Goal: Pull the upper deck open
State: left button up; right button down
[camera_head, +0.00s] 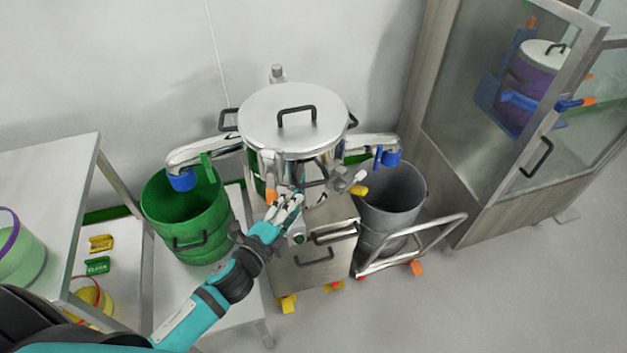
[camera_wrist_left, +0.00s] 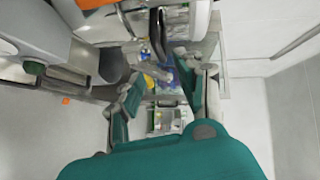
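A steel drawer cabinet (camera_head: 285,275) on casters stands under a large lidded steel vessel (camera_head: 262,112). Its front carries an upper bar handle (camera_head: 335,236) and a lower bar handle (camera_head: 314,258). Which part is the upper deck is not certain; the upper drawer behind my gripper is partly hidden. My left gripper (camera_head: 290,207) is just in front of the vessel's lower part, up and left of the upper handle. In the left wrist view its fingers (camera_wrist_left: 158,95) are apart, with no clear object held between them. My right gripper is not in view.
A green drum (camera_head: 187,215) stands left of the cabinet and a grey drum (camera_head: 390,200) on a trolley (camera_head: 420,243) stands right. A glass-door cabinet (camera_head: 500,110) is at far right. A table (camera_head: 45,190) is at left. Floor at front right is clear.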

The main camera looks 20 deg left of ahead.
aim_at(313, 182)
pick_arm(q)
jog(key=x, duration=1)
jog(key=shift+w+f+p, duration=0.15)
jog(key=shift+w+p, duration=0.05)
jog(key=shift+p, duration=0.2)
grip_shut()
